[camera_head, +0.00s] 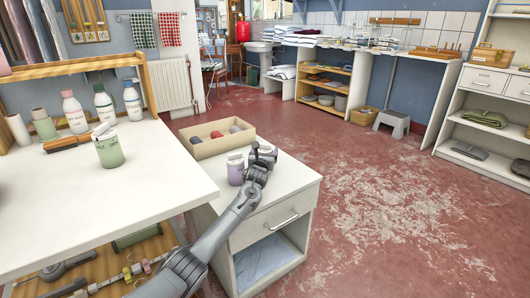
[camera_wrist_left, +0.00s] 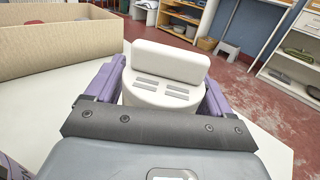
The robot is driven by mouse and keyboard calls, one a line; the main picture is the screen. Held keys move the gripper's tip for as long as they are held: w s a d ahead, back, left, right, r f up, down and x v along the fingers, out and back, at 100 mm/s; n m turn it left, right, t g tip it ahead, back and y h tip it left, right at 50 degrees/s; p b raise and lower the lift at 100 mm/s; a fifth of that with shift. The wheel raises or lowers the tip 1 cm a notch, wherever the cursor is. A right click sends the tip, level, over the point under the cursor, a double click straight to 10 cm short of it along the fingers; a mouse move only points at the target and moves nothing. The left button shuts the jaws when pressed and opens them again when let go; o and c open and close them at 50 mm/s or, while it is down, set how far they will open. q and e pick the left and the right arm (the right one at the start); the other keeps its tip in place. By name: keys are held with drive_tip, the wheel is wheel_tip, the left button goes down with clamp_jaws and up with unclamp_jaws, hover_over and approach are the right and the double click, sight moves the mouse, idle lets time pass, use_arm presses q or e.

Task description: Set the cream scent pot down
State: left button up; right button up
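The cream scent pot (camera_wrist_left: 161,88) shows in the left wrist view as a pale round body with slots in its top and an upright flat grip. My left gripper (camera_wrist_left: 162,100) has a finger against each side of it and looks shut on it. In the head view my left gripper (camera_head: 264,153) is over the white cabinet's top, and the hand hides most of the pot. I cannot tell whether the pot's base touches the top. My right gripper is not in view.
A lavender pot with a white lid (camera_head: 235,170) stands close left of my gripper. A beige box (camera_head: 209,148) with rolled items sits behind it on the cabinet (camera_head: 294,184). The white table (camera_head: 150,190) at left holds bottles and a green pot (camera_head: 108,151). The cabinet's right edge is clear.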

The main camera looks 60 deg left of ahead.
use_arm(q)
drive_tip(key=shift+r, duration=0.15)
drive_tip(key=shift+s+d+r+p, duration=0.15)
drive_tip(key=shift+s+d+p, duration=0.15)
drive_tip(key=shift+d+p, duration=0.05)
drive_tip(key=p+v, duration=0.4)
drive_tip(key=v, duration=0.5)
drive_tip(key=shift+s+d+p, duration=0.15)
drive_tip(key=shift+p, duration=0.25)
drive_tip(key=shift+v, duration=0.8)
